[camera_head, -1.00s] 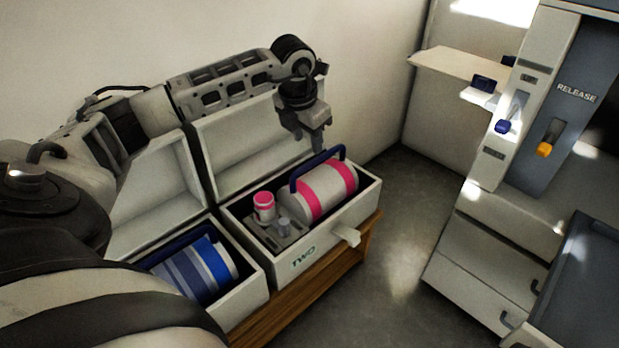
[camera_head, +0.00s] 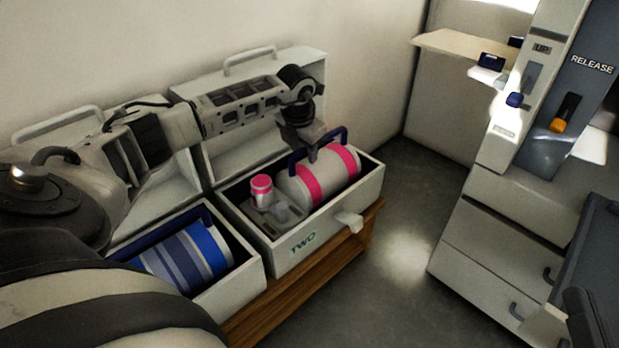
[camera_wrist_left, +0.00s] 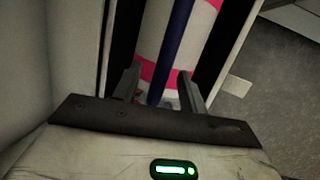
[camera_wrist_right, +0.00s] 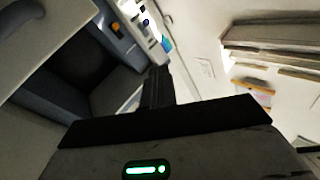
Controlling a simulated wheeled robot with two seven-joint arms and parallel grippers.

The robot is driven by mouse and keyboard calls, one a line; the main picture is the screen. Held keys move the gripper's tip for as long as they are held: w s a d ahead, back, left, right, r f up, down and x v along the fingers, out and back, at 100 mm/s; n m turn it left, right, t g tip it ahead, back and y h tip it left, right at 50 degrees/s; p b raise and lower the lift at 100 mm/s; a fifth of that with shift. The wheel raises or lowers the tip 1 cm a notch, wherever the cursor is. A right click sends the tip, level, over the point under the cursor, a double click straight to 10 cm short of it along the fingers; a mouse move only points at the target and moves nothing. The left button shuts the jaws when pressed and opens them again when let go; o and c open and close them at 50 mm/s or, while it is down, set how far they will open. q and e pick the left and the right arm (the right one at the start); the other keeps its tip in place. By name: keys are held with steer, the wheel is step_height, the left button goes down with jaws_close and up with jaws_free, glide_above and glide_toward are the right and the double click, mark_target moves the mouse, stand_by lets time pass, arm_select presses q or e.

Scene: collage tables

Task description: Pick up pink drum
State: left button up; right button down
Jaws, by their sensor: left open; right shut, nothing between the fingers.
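The pink drum (camera_head: 330,178) is a white cylinder with pink bands, lying in the open box marked TWO (camera_head: 318,240). Its dark blue handle (camera_head: 294,164) stands up above it. My left gripper (camera_head: 312,154) is open and points down at the handle. In the left wrist view, the handle (camera_wrist_left: 176,45) runs between the fingers of the left gripper (camera_wrist_left: 159,80), with the drum (camera_wrist_left: 155,38) beneath. Whether the fingers touch the handle cannot be told. My right gripper (camera_wrist_right: 157,78) is shut and empty, away from the drum.
A small pink-topped canister (camera_head: 262,188) sits beside the drum in the same box. A blue striped drum (camera_head: 185,262) lies in the neighbouring box. Raised lids stand behind both boxes. A machine with levers (camera_head: 545,100) stands right, across open floor (camera_head: 400,240).

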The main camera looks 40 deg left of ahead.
arm_select(q)
steer(key=x, duration=0.2)
steer(key=shift+f+b, duration=0.3)
steer(key=shift+b, duration=0.1)
jaws_close()
arm_select(e)
steer(key=r, duration=0.1)
steer(key=n+t, duration=0.1)
steer(key=r+n+y, duration=0.1)
steer(key=shift+w+d+r+t, duration=0.15)
steer(key=shift+w+r+t, duration=0.15)
steer(key=shift+t, duration=0.1)
arm_select(q)
steer(key=shift+w, duration=0.1)
